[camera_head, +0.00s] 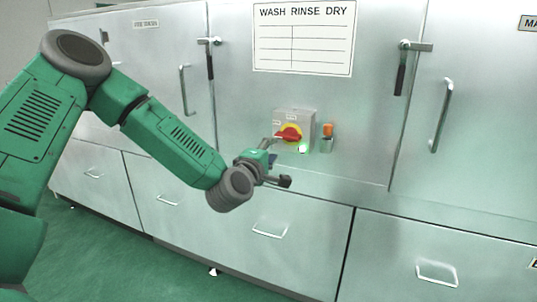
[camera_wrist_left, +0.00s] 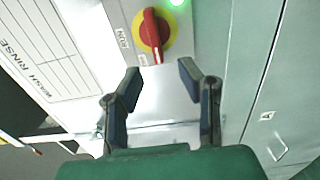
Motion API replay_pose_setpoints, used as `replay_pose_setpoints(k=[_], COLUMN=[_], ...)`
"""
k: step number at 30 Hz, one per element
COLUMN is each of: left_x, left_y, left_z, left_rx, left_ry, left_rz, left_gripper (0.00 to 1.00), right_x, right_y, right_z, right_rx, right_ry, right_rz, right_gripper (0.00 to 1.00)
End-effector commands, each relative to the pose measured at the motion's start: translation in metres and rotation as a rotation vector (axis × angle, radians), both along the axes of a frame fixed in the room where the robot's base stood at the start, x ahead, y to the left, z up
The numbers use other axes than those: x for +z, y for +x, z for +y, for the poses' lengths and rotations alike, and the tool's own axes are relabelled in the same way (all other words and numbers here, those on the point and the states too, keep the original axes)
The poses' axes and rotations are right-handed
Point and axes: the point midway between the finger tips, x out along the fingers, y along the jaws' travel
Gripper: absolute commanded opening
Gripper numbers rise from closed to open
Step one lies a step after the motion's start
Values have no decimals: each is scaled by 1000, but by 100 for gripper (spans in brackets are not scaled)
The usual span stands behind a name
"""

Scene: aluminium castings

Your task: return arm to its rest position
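My left arm (camera_head: 170,138) reaches in from the left, its green links bent at the elbow. My left gripper (camera_head: 278,162) is in front of the cabinet, just below the red rotary switch (camera_head: 289,136). In the left wrist view, the gripper (camera_wrist_left: 160,77) has its two dark fingers spread, with nothing between them. The red switch handle on its yellow disc (camera_wrist_left: 153,28) lies just beyond the fingertips, apart from them as far as I can tell. My right gripper is in neither view.
The switch sits on a grey box (camera_head: 308,122) with a lit green lamp (camera_head: 303,149). An orange-topped fitting (camera_head: 328,131) is to its right. Steel cabinet doors carry protruding handles (camera_head: 441,115) and latches (camera_head: 401,70). A WASH RINSE DRY sheet (camera_head: 304,38) hangs above. Green floor (camera_head: 170,270) is open below left.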

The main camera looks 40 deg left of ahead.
Motion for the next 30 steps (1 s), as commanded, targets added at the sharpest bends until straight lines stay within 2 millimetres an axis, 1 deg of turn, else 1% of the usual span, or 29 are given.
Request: replay_pose_setpoints(k=[1, 3, 6, 24, 26, 28, 29, 30], left_x=[-1, -1, -1, -3, -11, -30, -42, -62], left_y=[-7, -14, -20, -21, -22, -26, -29, -34], left_z=[-1, -3, -4, -6, -12, -27, -36, -49], left_rx=[0, 1, 1, -3, -20, -63, -89, -130], left_ry=[-1, 0, 0, 5, 25, 73, 105, 154], left_rz=[2, 2, 1, 8, 33, 97, 134, 195], left_gripper=[33, 33, 33, 33, 33, 33, 33, 33], right_x=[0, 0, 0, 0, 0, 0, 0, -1], right_y=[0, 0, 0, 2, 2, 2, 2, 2], right_z=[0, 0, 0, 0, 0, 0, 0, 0], right_rx=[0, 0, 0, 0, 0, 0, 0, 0], right_ry=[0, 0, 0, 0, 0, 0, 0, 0], right_rz=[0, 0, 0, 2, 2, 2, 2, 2], right_gripper=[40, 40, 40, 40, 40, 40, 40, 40])
